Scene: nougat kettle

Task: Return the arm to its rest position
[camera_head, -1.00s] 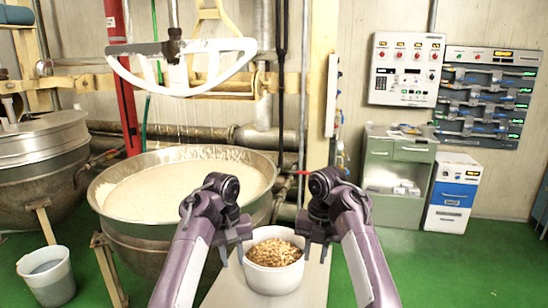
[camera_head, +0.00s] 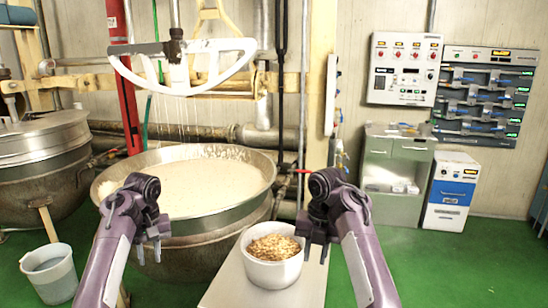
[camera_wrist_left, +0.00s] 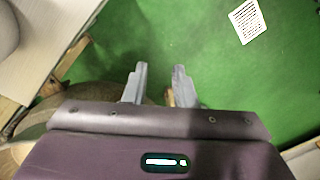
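My left gripper (camera_head: 149,253) is to the left of the white bowl, in front of the large kettle, apart from both. In the left wrist view its two fingers (camera_wrist_left: 159,84) stand apart with nothing between them, over the green floor. My right gripper (camera_head: 315,252) is just right of the bowl; its fingers point down and show a gap. Whether it touches the bowl rim is hard to tell. The white bowl (camera_head: 272,272) holds brown nut-like pieces and stands upright on a light bench (camera_head: 230,285).
The large metal kettle (camera_head: 210,222) with pale mass and a white stirrer (camera_head: 185,85) above is behind my left arm. A second kettle (camera_head: 40,150) and a grey bucket (camera_head: 50,274) stand at left. Cabinets (camera_head: 398,170) stand at back right. Green floor (camera_head: 440,265) at right is clear.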

